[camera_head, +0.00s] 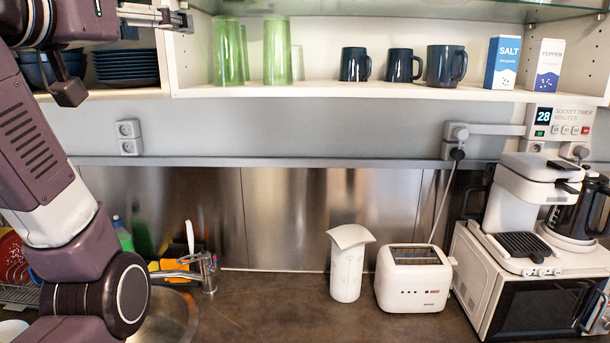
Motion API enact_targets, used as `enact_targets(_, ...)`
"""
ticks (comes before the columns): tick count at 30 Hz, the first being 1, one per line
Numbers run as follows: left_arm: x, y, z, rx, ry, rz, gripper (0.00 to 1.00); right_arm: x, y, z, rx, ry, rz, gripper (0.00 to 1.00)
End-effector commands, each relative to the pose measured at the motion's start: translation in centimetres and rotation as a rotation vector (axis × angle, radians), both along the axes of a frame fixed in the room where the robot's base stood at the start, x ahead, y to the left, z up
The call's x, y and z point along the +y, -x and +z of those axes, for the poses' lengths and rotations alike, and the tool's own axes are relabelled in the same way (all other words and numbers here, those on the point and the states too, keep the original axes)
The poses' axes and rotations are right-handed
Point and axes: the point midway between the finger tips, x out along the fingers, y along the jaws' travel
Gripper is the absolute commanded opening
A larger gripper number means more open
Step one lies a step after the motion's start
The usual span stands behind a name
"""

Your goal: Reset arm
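My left arm comes in from the left and rises up in front of the sink and the left part of the wall shelf. Its wrist end is at the top left corner, partly cut off by the frame. My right arm and gripper are not in view.
The open shelf (330,92) holds green glasses (277,52), dark mugs (400,66) and salt (503,63) and pepper boxes (549,66). Below are a faucet (205,270), a white container (347,268), a toaster (412,280) and a microwave (535,307).

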Motion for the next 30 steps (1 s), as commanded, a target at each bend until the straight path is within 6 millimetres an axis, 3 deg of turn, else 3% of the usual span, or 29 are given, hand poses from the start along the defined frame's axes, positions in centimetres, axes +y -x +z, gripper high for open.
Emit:
enact_targets(2,0.0,0.0,0.0,0.0,0.0,0.0,0.59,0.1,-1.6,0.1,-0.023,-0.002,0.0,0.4)
enact_targets(4,0.0,-0.7,-1.4,0.02,-0.002,0.004,0.59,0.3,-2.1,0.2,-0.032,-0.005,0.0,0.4)
enact_targets(11,0.1,-2.6,-5.4,0.074,-0.01,0.017,0.59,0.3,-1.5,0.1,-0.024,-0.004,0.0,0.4)
enact_targets(17,0.3,-4.4,-10.6,0.143,-0.021,0.031,0.59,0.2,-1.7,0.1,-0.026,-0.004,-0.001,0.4)
enact_targets(20,0.4,-5.3,-14.1,0.187,-0.028,0.04,0.59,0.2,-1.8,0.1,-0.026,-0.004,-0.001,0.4)
enact_targets(23,0.4,-6.2,-18.8,0.248,-0.04,0.049,0.59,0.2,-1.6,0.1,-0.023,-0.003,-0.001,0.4)
enact_targets(30,0.5,-6.2,-33.4,0.433,-0.083,0.072,0.59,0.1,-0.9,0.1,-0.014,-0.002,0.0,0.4)
